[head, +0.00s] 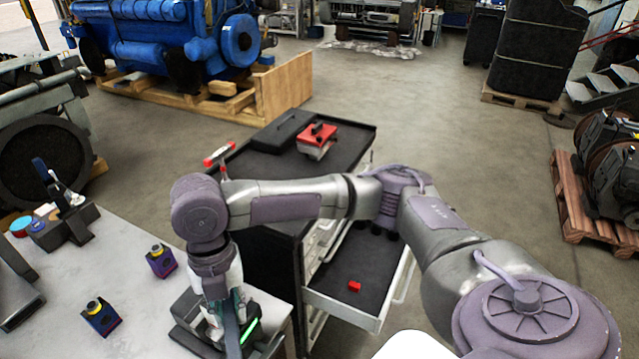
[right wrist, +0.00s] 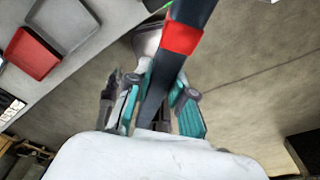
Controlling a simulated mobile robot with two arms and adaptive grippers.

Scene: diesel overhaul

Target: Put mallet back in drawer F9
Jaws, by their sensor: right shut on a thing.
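My right gripper (head: 222,328) is low over the right end of the grey workbench, beside the cabinet. In the right wrist view its teal fingers (right wrist: 162,112) are shut on a black shaft with a red band, which I take to be the mallet (right wrist: 182,38). The shaft runs up out of that picture, so I cannot see the whole mallet. An open drawer (head: 333,302) sticks out of the dark cabinet to the right of the gripper. A small red block (head: 354,286) lies on its dark floor. I cannot read a drawer label. My left gripper is not in view.
The cabinet top (head: 262,165) holds a black case and a red-topped item (head: 317,139). A red tray (right wrist: 32,52) shows in the wrist view.

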